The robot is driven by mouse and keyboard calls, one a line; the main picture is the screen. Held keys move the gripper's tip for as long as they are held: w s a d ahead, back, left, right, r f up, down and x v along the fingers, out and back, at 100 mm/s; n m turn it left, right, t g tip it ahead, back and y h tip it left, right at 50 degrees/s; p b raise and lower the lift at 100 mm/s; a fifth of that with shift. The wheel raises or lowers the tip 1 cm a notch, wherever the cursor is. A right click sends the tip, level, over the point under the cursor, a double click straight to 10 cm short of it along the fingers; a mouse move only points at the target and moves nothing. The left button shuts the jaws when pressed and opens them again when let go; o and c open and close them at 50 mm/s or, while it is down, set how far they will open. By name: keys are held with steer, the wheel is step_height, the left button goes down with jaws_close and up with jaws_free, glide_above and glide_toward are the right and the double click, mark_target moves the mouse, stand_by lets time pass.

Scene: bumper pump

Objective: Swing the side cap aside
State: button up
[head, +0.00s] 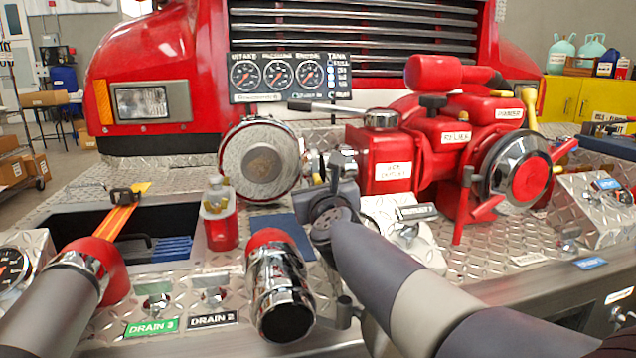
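A round chrome cap (262,162) with a dull tan centre and red rim faces me, left of the red pump body. A second round cap (515,172), chrome-ringed with a red centre, is on the pump's right side, with red lugs beside it. The frame does not show which is named the side cap. My dark gripper (332,165) is just right of the left cap, by small metal fittings between that cap and the pump. Its fingertips are small and blend with the fittings, so contact and opening cannot be made out.
The red pump (400,160) stands behind my gripper. A chrome outlet with a red collar (278,285) and a red bottle-like part (219,215) are at front left. An open dark recess (165,235) lies farther left. A gauge panel (290,77) is behind.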

mark_target(317, 169)
steer(key=shift+w+a, duration=0.2)
steer(key=shift+w, duration=0.95)
steer(key=shift+c, duration=0.2)
jaws_close()
